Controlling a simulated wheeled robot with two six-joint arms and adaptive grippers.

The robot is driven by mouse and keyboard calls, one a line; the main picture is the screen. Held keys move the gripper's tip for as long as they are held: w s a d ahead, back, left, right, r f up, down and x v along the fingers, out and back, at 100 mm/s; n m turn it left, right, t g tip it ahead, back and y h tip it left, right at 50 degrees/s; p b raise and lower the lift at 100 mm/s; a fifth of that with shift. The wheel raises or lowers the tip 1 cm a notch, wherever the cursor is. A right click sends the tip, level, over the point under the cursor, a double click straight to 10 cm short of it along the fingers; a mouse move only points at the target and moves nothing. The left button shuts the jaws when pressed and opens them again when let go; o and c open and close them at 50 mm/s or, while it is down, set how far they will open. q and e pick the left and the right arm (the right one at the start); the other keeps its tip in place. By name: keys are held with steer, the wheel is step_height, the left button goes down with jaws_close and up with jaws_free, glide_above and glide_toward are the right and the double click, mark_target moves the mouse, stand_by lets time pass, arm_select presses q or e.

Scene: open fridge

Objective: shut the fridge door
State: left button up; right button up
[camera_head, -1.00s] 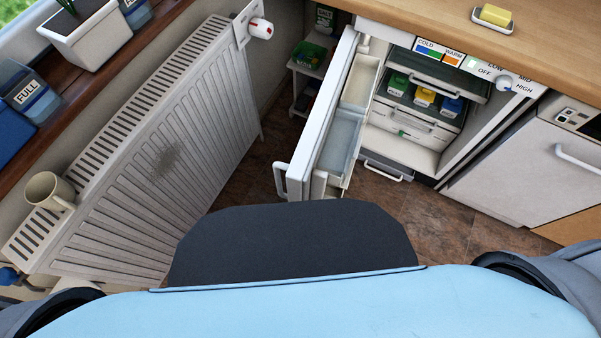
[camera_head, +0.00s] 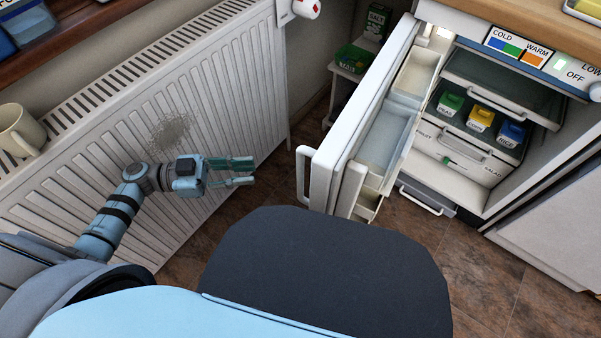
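The fridge (camera_head: 478,192) stands open under the counter, with drawers and a shelf showing inside. Its white door (camera_head: 352,110) is swung wide open toward me, with shelf bins on its inner side. The door's white handle (camera_head: 302,174) is on the outer face at the near edge. My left gripper (camera_head: 246,172) is to the left of the handle, apart from it, in front of the radiator. Its two fingers point right with a gap between them, and nothing is held. My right gripper is out of view.
A white radiator (camera_head: 95,140) runs along the left wall, with a beige mug (camera_head: 18,130) on top. A small shelf with a green box (camera_head: 356,58) stands behind the door. Brown tiled floor (camera_head: 470,260) is clear in front of the fridge.

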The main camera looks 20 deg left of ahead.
mark_target(301, 167)
arm_select(q)
steer(key=b+x, duration=0.1)
steer(key=x, duration=1.1)
steer(key=shift+w+d, duration=0.2)
steer(key=shift+d, duration=0.1)
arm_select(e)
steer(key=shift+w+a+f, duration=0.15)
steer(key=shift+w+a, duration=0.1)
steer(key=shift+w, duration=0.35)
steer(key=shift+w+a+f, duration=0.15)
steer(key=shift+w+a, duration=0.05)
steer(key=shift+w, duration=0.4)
arm_select(q)
jaws_close()
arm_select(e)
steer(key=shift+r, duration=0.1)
